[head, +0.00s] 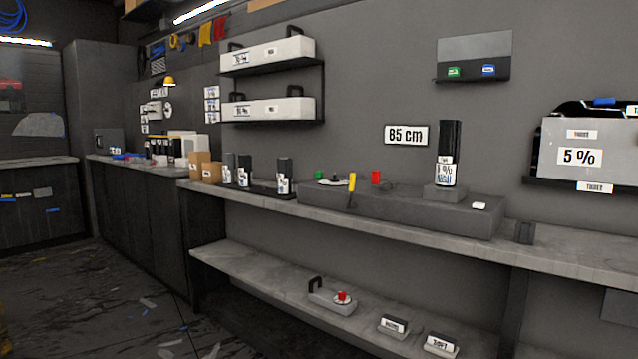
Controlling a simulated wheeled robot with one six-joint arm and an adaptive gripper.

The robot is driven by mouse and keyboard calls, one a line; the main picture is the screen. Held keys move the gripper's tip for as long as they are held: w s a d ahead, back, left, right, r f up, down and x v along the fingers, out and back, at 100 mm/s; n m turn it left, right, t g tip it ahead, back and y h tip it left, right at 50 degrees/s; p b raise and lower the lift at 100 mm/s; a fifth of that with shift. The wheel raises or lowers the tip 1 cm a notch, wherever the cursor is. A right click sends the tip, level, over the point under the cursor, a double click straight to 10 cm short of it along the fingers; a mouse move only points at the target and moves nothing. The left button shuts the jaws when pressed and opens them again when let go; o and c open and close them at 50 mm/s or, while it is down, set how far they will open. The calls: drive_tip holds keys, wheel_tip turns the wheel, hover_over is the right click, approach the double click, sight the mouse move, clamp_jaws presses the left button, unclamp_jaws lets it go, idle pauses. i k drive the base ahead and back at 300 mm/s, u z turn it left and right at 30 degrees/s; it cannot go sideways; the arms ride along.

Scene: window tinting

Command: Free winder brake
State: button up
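A long dark grey unit (410,209) lies on the counter in the middle of the head view and may be the winder. On or behind it show a small green part (319,174), a flat dark piece (336,182), an upright yellow lever-like part (352,182) and a red block (376,177). I cannot tell which of these is the brake, or its state. A black labelled roll (448,140) stands upright on a grey block (445,194) at the unit's right. A small white piece (479,206) lies at its right end. My gripper is not in view.
Several black rolls (284,177) and brown boxes (200,168) stand left on the counter (570,244). The lower shelf (262,277) holds a grey handled device with a red knob (341,296) and two labelled blocks (441,343). Scraps litter the floor.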

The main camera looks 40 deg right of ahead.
sight(352, 175)
drive_tip(key=i, duration=0.6)
drive_tip(key=z, duration=1.55)
drive_tip(key=k, duration=0.5)
drive_tip(key=u, duration=1.05)
drive_tip(key=i, duration=1.1)
drive_tip(key=z, duration=0.9)
